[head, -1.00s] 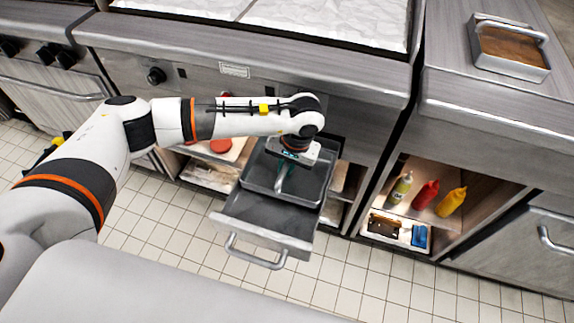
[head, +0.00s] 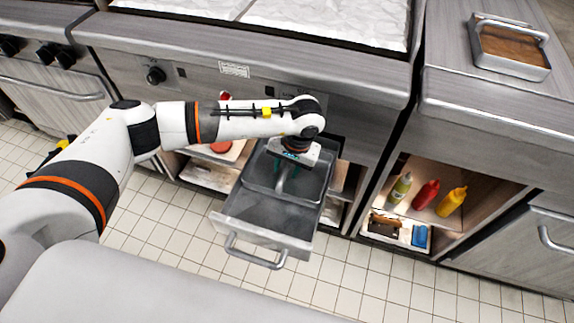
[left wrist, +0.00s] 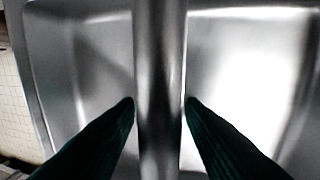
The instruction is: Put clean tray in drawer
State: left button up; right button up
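The clean tray (head: 262,176) is a grey metal pan with a bar handle across it. It is at the back part of the open drawer (head: 250,232), within its walls; I cannot tell whether it rests on the drawer floor. My left gripper (head: 287,172) points down into the tray. In the left wrist view its two dark fingers (left wrist: 160,103) lie against both sides of the tray's handle (left wrist: 160,50), shut on it. The tray's inside (left wrist: 235,65) looks empty. The wrist hides part of the tray's back edge. My right gripper is not in view.
The drawer sticks out over the tiled floor with its handle (head: 255,260) in front. Another handled tray (head: 510,68) stands on the counter.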

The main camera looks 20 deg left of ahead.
aim_at(296, 177)
pick_arm(q)
jog(key=shift+r, duration=0.1)
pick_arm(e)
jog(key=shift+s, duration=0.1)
pick_arm(q)
jog(key=shift+r, duration=0.35)
notch_tip(296, 177, up, 11)
jog(key=d, duration=0.2)
jog(key=shift+d, duration=0.2)
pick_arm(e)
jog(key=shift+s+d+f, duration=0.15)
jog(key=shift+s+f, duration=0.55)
